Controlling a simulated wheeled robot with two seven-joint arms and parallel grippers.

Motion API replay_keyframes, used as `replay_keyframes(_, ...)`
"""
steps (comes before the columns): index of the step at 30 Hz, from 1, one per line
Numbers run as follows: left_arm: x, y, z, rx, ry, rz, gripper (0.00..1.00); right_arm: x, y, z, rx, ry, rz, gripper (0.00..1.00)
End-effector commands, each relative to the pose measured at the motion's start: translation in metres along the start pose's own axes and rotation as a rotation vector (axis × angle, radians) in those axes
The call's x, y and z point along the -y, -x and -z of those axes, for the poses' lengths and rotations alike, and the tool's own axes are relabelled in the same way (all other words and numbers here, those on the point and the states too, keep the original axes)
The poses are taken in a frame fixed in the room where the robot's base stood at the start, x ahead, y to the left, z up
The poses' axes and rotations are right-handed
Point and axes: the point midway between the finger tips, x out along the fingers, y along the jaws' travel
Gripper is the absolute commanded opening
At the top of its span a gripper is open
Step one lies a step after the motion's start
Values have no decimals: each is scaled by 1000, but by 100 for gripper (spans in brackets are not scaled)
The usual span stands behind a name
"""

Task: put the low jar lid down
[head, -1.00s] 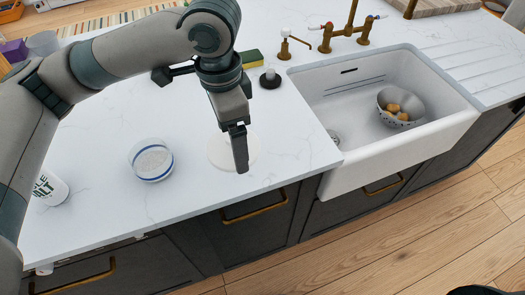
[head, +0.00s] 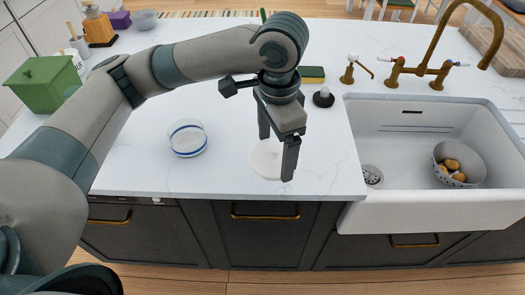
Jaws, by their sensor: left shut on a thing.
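The low jar lid (head: 259,163) is a pale, round, flat disc near the front edge of the white counter. My left gripper (head: 276,158) points down over it, one finger on each side, and is shut on it. The fingers hide part of the lid. I cannot tell whether its underside touches the counter. A low clear jar (head: 187,139) with a blue band and pale contents stands open to the left of the lid. My right gripper is not in view.
The white sink (head: 420,212) is to the right, with a colander (head: 459,166) of yellowish items inside. A sponge (head: 312,75) and a dark round stopper-like thing (head: 324,98) lie behind the gripper. A green box (head: 45,84) stands at left. Counter around the lid is clear.

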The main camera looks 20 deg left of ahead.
Motion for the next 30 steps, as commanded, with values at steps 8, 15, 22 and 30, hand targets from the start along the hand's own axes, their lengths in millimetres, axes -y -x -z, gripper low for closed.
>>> replay_keyframes(8,20,-12,2,3,4,-2,64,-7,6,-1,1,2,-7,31)
replay_keyframes(15,64,-36,6,4,7,-2,64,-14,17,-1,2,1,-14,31)
replay_keyframes(22,102,-60,11,2,3,-2,64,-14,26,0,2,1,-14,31)
replay_keyframes(30,116,-70,13,0,-1,0,64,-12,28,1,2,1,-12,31)
